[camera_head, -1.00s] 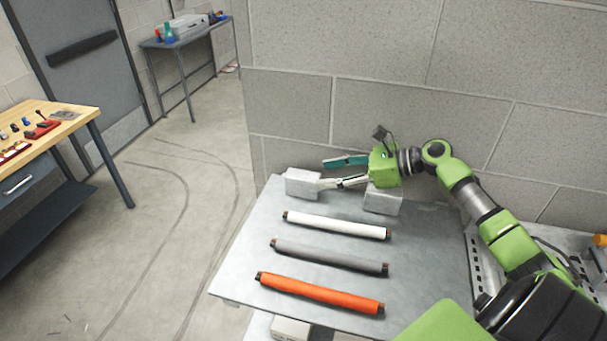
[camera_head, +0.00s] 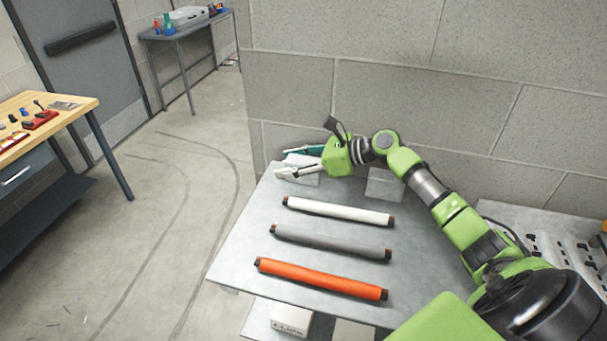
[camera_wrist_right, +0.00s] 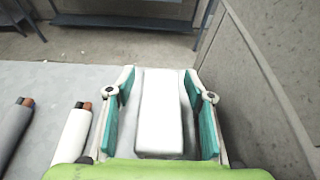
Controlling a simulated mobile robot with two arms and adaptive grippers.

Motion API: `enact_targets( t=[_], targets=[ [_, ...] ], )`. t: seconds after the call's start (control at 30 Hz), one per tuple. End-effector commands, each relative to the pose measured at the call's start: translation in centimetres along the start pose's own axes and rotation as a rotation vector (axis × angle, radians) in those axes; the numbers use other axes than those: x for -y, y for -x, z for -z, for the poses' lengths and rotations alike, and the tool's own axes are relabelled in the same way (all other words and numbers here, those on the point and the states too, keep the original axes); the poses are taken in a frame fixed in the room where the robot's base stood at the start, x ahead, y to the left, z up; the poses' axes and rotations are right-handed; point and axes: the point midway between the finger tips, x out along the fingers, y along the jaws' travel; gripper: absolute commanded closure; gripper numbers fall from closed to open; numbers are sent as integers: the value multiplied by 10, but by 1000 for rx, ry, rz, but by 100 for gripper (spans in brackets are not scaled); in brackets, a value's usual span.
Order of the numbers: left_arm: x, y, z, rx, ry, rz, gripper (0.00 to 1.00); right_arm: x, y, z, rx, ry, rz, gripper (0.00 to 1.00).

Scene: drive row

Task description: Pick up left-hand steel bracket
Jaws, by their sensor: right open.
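The left-hand steel bracket (camera_head: 302,160) is a pale grey block at the back left of the grey table. A second pale block, the right-hand one (camera_head: 385,184), stands to its right near the wall. My right gripper (camera_head: 283,162) is open at the left bracket, one finger on its far side and one on its near side. In the right wrist view the bracket (camera_wrist_right: 162,115) lies between the two teal-padded fingers, with a narrow gap beside each pad. The fingers partly hide the bracket in the head view. My left gripper is not in view.
White (camera_head: 338,212), grey (camera_head: 330,242) and orange (camera_head: 320,279) rolls lie on the table (camera_head: 240,255) in front of the brackets. A block wall (camera_head: 430,110) rises close behind. A wooden workbench (camera_head: 75,105) stands at the left, with open floor between.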

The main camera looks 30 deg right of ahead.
Motion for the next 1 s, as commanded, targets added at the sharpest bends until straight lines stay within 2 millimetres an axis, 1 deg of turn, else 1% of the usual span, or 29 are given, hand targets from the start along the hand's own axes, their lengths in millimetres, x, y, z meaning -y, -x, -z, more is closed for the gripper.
enact_targets(
  t=[0.03,0.13,0.4,0.43,0.47,0.5,0.6,1.0],
  targets=[
    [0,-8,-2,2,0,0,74,0,-7,3,1,2,0,51],
    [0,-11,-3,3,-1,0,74,0,-14,2,1,1,0,51],
    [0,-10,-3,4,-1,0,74,0,-15,0,0,-1,0,51],
    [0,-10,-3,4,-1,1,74,0,-15,0,0,-1,0,57],
    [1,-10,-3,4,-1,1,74,0,-15,0,-1,-1,0,64],
    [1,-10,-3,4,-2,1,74,0,-15,0,-1,-1,0,75],
    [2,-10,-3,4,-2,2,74,0,-15,0,-1,-1,0,97],
    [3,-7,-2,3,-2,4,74,0,-14,-3,0,0,0,97]
  ],
)
